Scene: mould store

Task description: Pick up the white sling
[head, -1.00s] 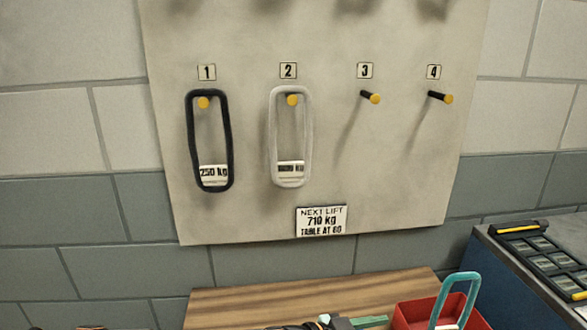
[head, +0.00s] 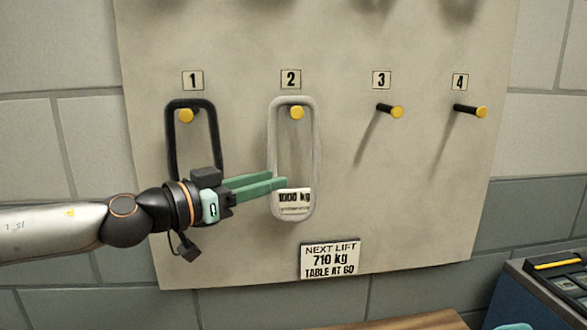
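The white sling (head: 316,150) hangs as a long loop from the yellow-tipped peg 2 (head: 296,112) on the wall board. Its tag (head: 294,199) at the bottom reads 1000 kg. My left gripper (head: 280,179) reaches in from the left with its green fingers at the sling's left strand, low down near the tag. A gap shows between the fingers; the nearer one crosses in front of the strand, and the farther one ends at it. I cannot tell whether they touch it.
A black sling (head: 172,140) hangs on peg 1, its lower part hidden behind my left gripper. Pegs 3 (head: 392,111) and 4 (head: 474,111) are empty. A sign (head: 330,260) reads "NEXT LIFT 710 kg TABLE AT 60". A wooden top (head: 410,323) shows below, a dark cabinet (head: 545,295) at lower right.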

